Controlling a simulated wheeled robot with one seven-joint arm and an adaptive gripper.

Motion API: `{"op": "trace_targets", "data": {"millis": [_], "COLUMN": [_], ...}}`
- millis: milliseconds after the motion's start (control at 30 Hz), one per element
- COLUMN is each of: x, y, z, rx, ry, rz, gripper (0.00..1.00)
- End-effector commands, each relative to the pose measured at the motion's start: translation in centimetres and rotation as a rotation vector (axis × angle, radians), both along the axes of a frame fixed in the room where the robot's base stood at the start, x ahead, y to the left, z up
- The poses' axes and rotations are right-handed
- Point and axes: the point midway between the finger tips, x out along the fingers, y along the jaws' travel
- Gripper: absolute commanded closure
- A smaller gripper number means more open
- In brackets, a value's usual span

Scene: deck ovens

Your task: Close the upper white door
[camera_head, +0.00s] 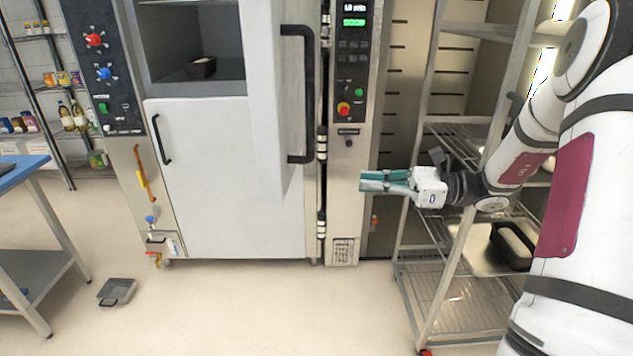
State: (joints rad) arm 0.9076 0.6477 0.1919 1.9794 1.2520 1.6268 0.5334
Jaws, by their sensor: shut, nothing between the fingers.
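The upper white door (262,95) stands open, swung out toward me from its hinge on the right side of the oven. Its long black handle (309,95) is on the side facing right. The dark upper chamber (190,40) shows to the left of the door. My gripper (364,181), with teal fingers, is shut and empty. It points left, in front of the control column, to the right of the door and a little below the handle, apart from both.
The lower white door (225,185) is closed. A dark pan (201,68) sits in the upper chamber. A wire-shelf rack (455,310) stands at right beside my arm. A grey tray (117,291) lies on the floor near a blue-topped table (18,170). The middle floor is clear.

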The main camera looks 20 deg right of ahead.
Motion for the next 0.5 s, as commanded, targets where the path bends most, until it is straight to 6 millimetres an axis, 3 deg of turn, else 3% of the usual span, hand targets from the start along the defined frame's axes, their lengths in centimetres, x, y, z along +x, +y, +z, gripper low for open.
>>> {"op": "trace_targets", "data": {"millis": [167, 500], "x": [0.8, 3.6], "y": [1.9, 7.9], "z": [0.1, 0.1], "rx": [0.001, 0.0], "ry": [0.0, 0.0], "rz": [0.004, 0.007], "gripper": [1.0, 1.0]}}
